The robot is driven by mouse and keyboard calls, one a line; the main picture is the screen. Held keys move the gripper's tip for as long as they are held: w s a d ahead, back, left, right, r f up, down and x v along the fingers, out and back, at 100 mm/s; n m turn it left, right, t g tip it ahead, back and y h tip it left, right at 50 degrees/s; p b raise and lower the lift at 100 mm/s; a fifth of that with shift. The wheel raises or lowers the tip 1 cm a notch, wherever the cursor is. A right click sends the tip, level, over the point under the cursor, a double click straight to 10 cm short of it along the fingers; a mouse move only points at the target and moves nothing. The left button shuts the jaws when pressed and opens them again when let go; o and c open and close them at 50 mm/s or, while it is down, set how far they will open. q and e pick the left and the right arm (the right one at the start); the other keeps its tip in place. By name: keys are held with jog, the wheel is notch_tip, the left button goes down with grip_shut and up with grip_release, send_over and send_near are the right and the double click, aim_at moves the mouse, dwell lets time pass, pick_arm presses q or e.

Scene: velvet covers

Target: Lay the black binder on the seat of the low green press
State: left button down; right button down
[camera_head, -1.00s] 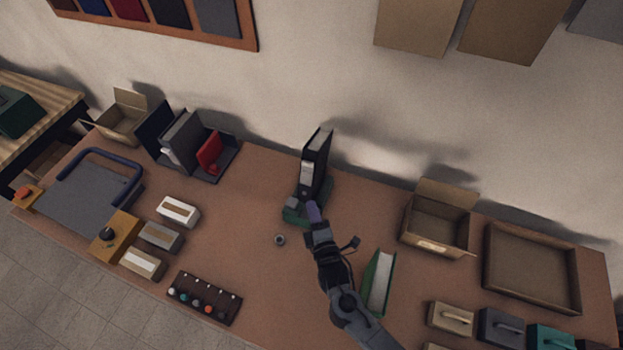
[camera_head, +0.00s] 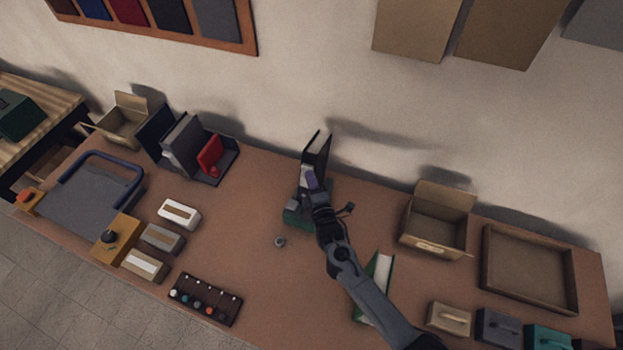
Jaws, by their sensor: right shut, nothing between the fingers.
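The black binder (camera_head: 318,151) stands roughly upright near the back middle of the table. The low green press (camera_head: 296,217) is in front of its foot, and my right arm hides part of the press. My right gripper (camera_head: 311,180) is at the binder's near side, over the press, shut with nothing between its fingers. Whether its fingertips touch the binder I cannot tell. The seat of the press and the binder's lower edge are mostly hidden. My left gripper is not in view.
A green binder (camera_head: 380,280) lies under my right forearm. An open cardboard box (camera_head: 436,232) and a shallow tray (camera_head: 528,268) are at the right. A bookend rack (camera_head: 225,165) with a red item stands at the left. A small round piece (camera_head: 280,242) lies in front of the press.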

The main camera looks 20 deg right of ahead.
aim_at(314, 168)
jog(key=shift+w+d, duration=0.75)
jog(key=shift+d, duration=0.45)
jog(key=shift+a, duration=0.2)
